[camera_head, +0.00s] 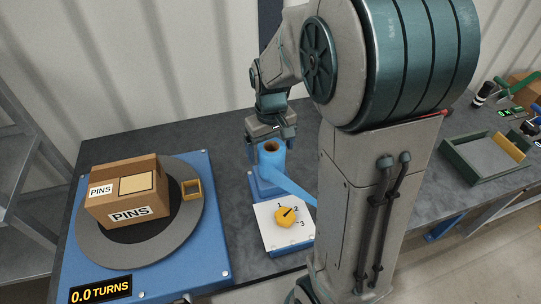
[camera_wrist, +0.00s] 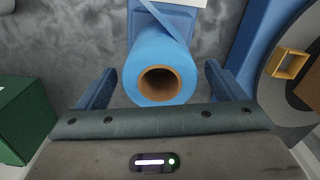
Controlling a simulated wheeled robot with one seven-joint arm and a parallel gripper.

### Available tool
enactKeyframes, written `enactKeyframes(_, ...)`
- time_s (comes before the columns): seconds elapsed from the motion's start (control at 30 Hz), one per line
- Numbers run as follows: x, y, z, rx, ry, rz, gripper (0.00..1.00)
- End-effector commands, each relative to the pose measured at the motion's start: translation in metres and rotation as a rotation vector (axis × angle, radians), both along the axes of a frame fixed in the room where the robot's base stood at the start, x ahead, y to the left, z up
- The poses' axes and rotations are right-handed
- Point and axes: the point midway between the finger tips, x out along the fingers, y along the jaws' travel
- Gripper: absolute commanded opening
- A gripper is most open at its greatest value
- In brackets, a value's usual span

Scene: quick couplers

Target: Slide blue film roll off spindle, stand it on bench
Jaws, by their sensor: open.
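The blue film roll (camera_head: 271,160) stands upright on a blue stand (camera_head: 258,186), its brown core opening facing up. A strip of blue film (camera_head: 290,187) runs from it toward the lower right. My gripper (camera_head: 270,139) is just above the roll, pointing down. In the wrist view the roll (camera_wrist: 160,48) shows between the two open fingers of my gripper (camera_wrist: 160,72), with a gap on each side. No spindle can be made out inside the dark core. The dark bench (camera_head: 225,150) lies around the stand.
A white panel with a yellow dial (camera_head: 285,216) sits in front of the roll. At left, a cardboard PINS box (camera_head: 128,192) rests on a round turntable (camera_head: 180,233) on a blue base. A green-walled tray (camera_head: 470,172) is at right. Bare bench lies behind the turntable.

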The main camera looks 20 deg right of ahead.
Motion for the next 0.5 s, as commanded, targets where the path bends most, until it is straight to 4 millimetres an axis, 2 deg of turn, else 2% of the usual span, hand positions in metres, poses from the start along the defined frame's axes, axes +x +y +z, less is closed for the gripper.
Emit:
enactKeyframes(0.03,-0.001,0.000,-0.009,-0.001,0.006,0.000,0.90)
enactKeyframes(0.2,-0.001,0.000,-0.030,0.000,0.003,-0.001,0.90)
enactKeyframes(0.5,0.000,0.000,-0.039,0.000,-0.001,-0.002,0.90)
